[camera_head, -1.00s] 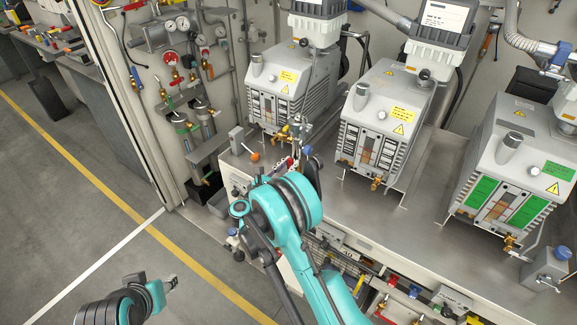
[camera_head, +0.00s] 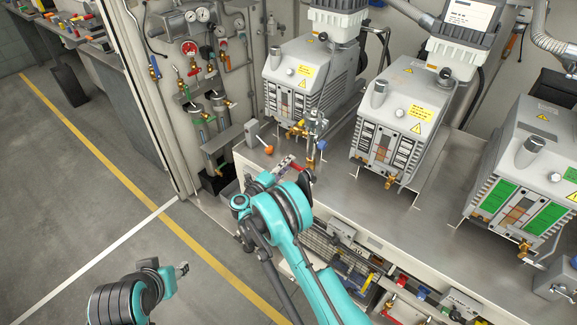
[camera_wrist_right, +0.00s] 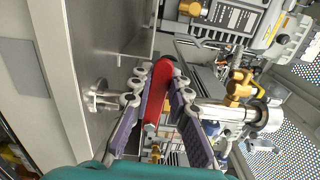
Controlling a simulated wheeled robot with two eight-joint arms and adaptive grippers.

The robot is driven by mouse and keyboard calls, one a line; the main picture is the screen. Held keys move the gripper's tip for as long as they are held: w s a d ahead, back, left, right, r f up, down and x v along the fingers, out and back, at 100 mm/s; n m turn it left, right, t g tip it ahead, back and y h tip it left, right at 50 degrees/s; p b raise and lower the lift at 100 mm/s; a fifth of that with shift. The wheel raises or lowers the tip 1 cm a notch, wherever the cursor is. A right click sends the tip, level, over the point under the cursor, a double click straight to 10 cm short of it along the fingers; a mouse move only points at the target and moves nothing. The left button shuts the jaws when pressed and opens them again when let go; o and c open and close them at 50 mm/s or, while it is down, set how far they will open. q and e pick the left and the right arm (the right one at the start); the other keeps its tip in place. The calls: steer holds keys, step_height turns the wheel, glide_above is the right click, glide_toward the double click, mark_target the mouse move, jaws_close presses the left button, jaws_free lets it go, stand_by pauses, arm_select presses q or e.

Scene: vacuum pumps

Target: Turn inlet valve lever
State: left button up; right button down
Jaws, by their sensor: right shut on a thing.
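A red lever (camera_wrist_right: 156,92) lies lengthwise between the two purple-padded fingers of my right gripper (camera_wrist_right: 157,100) in the right wrist view. The gripper is shut on it. My arm hides part of the fitting's lower side. In the wrist view, a brass fitting and metal pipe (camera_wrist_right: 240,90) are right of the fingers. My left gripper (camera_head: 182,268) is low at the left, over the floor, away from the bench; its jaw gap is unclear.
A middle pump (camera_head: 398,115) and a right pump (camera_head: 525,165) stand on the metal bench (camera_head: 400,215). An orange-knobbed lever (camera_head: 268,149) stands close left of the valve fitting. Gauges and pipes line the back panel (camera_head: 240,80).

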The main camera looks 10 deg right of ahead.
steer(key=c, duration=1.4)
jaws_free()
steer(key=shift+f+n, duration=0.2)
steer(key=shift+n, duration=0.1)
steer(key=shift+s+a, duration=0.1)
steer(key=shift+a, duration=0.05)
steer(key=shift+v, duration=0.85)
steer(key=v, duration=0.6)
